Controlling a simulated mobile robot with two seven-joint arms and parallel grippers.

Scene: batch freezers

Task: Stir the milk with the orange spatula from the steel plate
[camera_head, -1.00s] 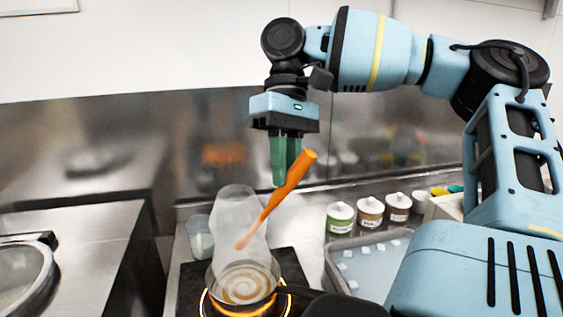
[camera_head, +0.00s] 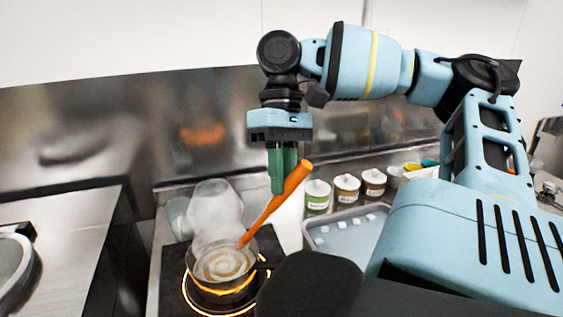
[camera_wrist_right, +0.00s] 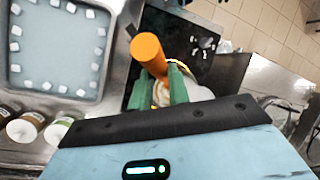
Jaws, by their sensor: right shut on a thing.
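My right gripper (camera_head: 283,190) is shut on the orange spatula (camera_head: 277,204). It holds the handle tilted, with the upper end leaning right and the lower end down in the pot (camera_head: 232,290). The pot stands on the glowing burner and holds pale milk (camera_head: 222,264) with a swirl pattern. The spatula's tip is hidden at or in the milk. In the right wrist view the orange handle (camera_wrist_right: 148,50) sticks up between the green fingers (camera_wrist_right: 165,88). The left gripper does not show.
A clear pitcher (camera_head: 215,210) stands just behind the pot. Several labelled jars (camera_head: 345,189) stand at the back right. A grey tray (camera_head: 312,240) with white cubes lies right of the burner (camera_head: 182,300). A steel counter (camera_head: 60,225) is at the left.

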